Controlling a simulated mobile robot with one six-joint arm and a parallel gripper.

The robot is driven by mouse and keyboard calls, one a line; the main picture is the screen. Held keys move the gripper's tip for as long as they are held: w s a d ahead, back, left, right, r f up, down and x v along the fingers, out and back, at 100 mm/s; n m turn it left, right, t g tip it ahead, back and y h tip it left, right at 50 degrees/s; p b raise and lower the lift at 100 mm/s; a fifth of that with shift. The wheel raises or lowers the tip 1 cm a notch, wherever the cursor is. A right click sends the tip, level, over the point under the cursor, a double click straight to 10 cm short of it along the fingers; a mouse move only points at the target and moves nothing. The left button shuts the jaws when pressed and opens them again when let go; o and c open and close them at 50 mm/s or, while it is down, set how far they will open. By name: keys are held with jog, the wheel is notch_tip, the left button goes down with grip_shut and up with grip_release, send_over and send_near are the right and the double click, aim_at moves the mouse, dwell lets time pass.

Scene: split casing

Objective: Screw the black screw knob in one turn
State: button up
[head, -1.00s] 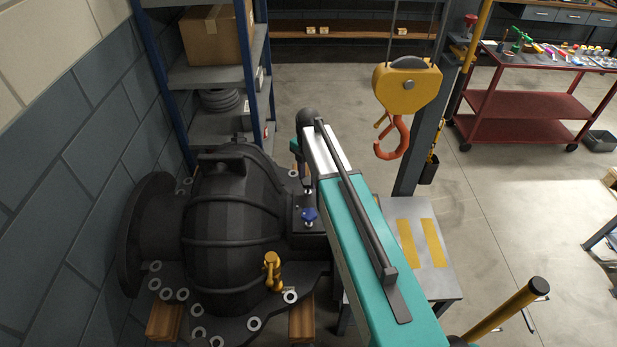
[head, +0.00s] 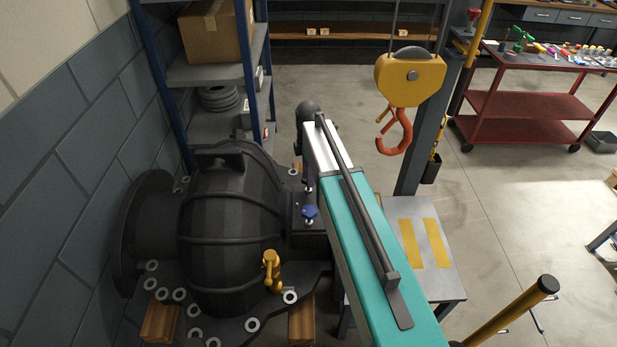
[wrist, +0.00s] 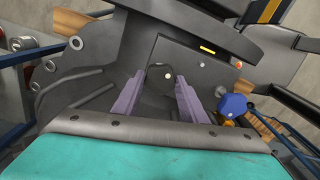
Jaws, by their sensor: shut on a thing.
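The black screw knob (wrist: 158,72) is a dark round knob in the middle of the wrist view, against the dark casing face. My gripper (wrist: 160,88) has its two pale purple fingers on either side of the knob and is shut on it. The knob's turn angle cannot be read. A blue knob (wrist: 233,106) stands to the right of the fingers; a blue knob also shows in the head view (head: 309,214).
A yellow hoist block (head: 409,78) with an orange hook hangs right of my arm, near a grey post. A brass fitting (head: 271,268) stands up at the casing's front. A blue-framed shelf (head: 205,72) stands behind. Open floor lies to the right.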

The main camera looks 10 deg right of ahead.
jog(key=m+b, duration=0.2)
jog(key=m, duration=0.5)
jog(key=shift+b, duration=0.3)
jog(key=m+b, duration=0.1)
jog(key=m, duration=0.5)
jog(key=m+b, duration=0.1)
jog(key=m, duration=0.6)
jog(key=m+b, duration=0.1)
jog(key=m, duration=1.2)
jog(key=shift+b, duration=0.35)
jog(key=m, duration=1.9)
jog(key=shift+m+b, duration=0.3)
